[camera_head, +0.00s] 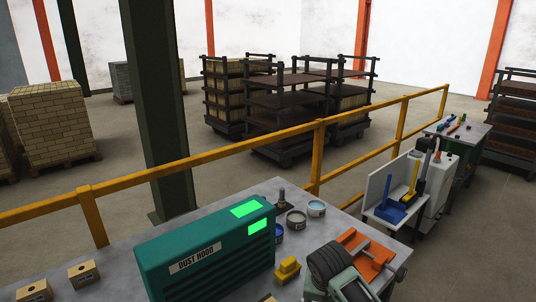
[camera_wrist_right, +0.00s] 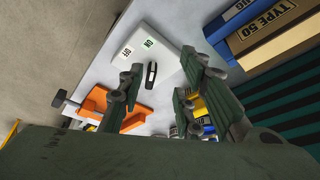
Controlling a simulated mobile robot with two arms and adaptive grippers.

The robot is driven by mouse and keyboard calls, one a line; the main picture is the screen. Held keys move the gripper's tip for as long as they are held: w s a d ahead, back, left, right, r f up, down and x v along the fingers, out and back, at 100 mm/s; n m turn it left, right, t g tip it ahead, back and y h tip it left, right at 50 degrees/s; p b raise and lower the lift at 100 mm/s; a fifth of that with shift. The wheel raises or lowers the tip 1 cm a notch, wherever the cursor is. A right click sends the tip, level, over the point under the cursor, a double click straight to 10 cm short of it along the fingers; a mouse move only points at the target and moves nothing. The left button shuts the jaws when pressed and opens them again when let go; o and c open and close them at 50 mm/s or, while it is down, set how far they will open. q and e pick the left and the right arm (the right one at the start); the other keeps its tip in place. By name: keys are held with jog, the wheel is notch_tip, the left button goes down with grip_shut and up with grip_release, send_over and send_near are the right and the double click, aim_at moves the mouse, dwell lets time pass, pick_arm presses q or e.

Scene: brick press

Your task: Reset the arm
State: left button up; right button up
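My right gripper (camera_wrist_right: 162,80) shows in the right wrist view with its dark green fingers spread apart and nothing between them. A white box with ON and OFF labels (camera_wrist_right: 150,50) and a black lever (camera_wrist_right: 151,75) lies beyond the fingertips. An orange fixture (camera_wrist_right: 100,103) is beside the left finger; it also shows in the head view (camera_head: 365,255). In the head view, dark rounded and grey-green parts that look like my right arm stand at the bench's lower right, but the fingertips cannot be made out there. My left gripper is in neither view.
A teal dust hood (camera_head: 205,258) stands on the grey bench (camera_head: 120,262), with small tins (camera_head: 296,218) and a yellow block (camera_head: 287,270) beside it. A yellow railing (camera_head: 240,146) and a dark green column (camera_head: 158,100) stand behind. Binders (camera_wrist_right: 265,35) show in the wrist view.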

jog(key=s+a+f+n+y, duration=0.1)
jog(key=s+a+f+n, duration=0.1)
jog(key=s+f, duration=0.45)
jog(key=s+d+r+n, duration=0.1)
jog(key=s+d+n, duration=0.15)
jog(key=s, duration=1.15)
jog(key=s+d+r+n, duration=0.1)
jog(key=s+d, duration=0.3)
jog(key=s, duration=0.9)
notch_tip(320, 180, down, 33)
jog(key=s+g+b, duration=0.2)
jog(key=b, duration=0.4)
jog(key=s+d+f+b, duration=0.1)
jog(key=s+f+b, duration=0.1)
jog(key=s+f, duration=0.6)
jog(key=s+d+f+g+b, duration=0.1)
jog(key=s+f+b, duration=0.1)
jog(key=s+f, duration=0.6)
notch_tip(320, 180, down, 4)
jog(key=shift+s+d+r, duration=0.15)
jog(key=shift+s+d, duration=0.15)
jog(key=shift+d, duration=0.05)
